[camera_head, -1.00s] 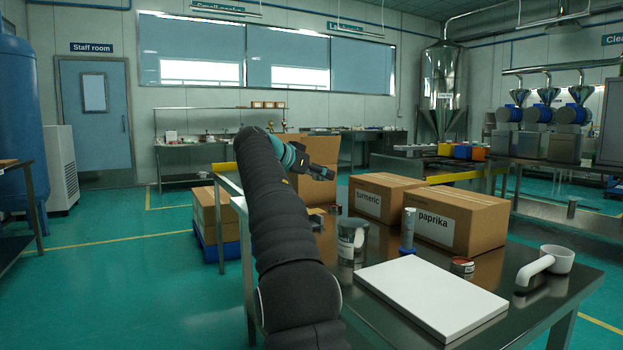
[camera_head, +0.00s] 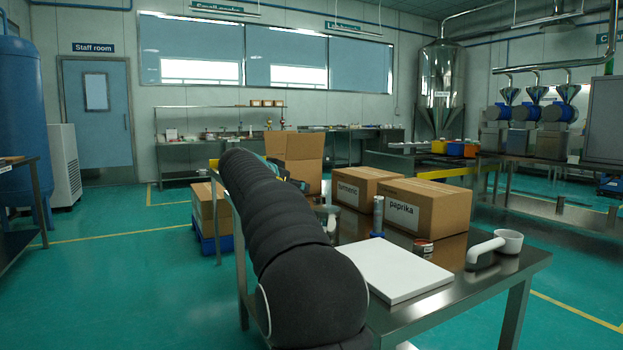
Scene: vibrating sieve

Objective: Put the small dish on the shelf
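My gripper (camera_head: 299,185) shows only as a small dark piece past the far end of my arm, beside the open cardboard box. My arm hides most of it, so its fingers and anything in them cannot be made out. I cannot pick out a small dish with certainty.
An open carton (camera_head: 295,155) is behind. Green floor (camera_head: 130,270) at left is clear.

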